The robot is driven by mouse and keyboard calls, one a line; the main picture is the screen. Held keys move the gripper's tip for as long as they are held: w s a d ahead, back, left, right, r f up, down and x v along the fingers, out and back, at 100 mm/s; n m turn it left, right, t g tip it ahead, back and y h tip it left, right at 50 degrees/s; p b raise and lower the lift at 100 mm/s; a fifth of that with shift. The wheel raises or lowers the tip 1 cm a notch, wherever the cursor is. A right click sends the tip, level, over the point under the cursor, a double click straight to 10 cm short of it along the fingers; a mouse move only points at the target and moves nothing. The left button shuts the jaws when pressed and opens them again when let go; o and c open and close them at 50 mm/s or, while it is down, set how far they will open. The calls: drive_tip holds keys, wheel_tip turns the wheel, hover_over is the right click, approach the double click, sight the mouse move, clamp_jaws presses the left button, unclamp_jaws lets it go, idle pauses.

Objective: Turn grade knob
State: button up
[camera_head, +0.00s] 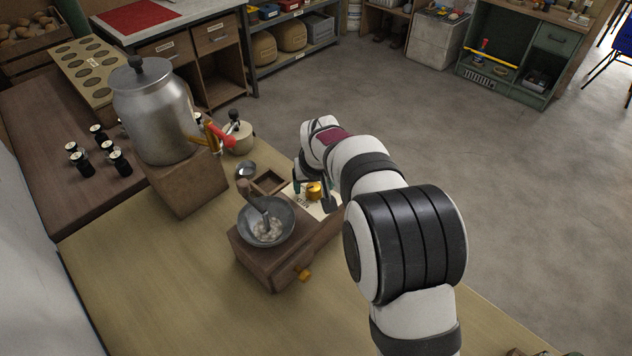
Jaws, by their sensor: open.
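A brass-yellow knob (314,190) stands on a pale plate (301,201) with dark lettering, at the far right of a wooden grinder (258,266). My gripper (312,188) reaches down over this knob with its fingers apart, one seen on each side of it. I cannot tell whether the fingers touch it. The grinder carries a grey metal bowl (245,221) holding pale pieces, with a wooden-handled crank over it. A second, smaller brass knob (304,275) sits on the grinder's near side.
A large metal urn (153,115) stands on a wooden block (183,188) left of the grinder. A small pot (239,138) with a black knob and a small metal cup (246,169) stand behind the grinder. The near tabletop (170,290) is clear.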

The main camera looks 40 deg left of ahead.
clamp_jaws()
idle(0.3)
drive_tip(key=n+g, duration=0.1)
drive_tip(key=n, duration=0.2)
drive_tip(key=shift+w+y, duration=0.15)
drive_tip(key=shift+y, duration=0.15)
drive_tip(key=n+g, duration=0.2)
drive_tip(key=n, duration=0.2)
drive_tip(key=shift+w+n, duration=0.1)
drive_tip(key=shift+n, duration=0.3)
drive_tip(key=n, duration=0.2)
drive_tip(key=n+g, duration=0.1)
drive_tip(key=n, duration=0.1)
drive_tip(key=shift+w+g, duration=0.1)
drive_tip(key=shift+g, duration=0.2)
drive_tip(key=shift+w+n+g+h, duration=0.1)
drive_tip(key=shift+n+g+h, duration=0.45)
drive_tip(key=shift+n, duration=1.65)
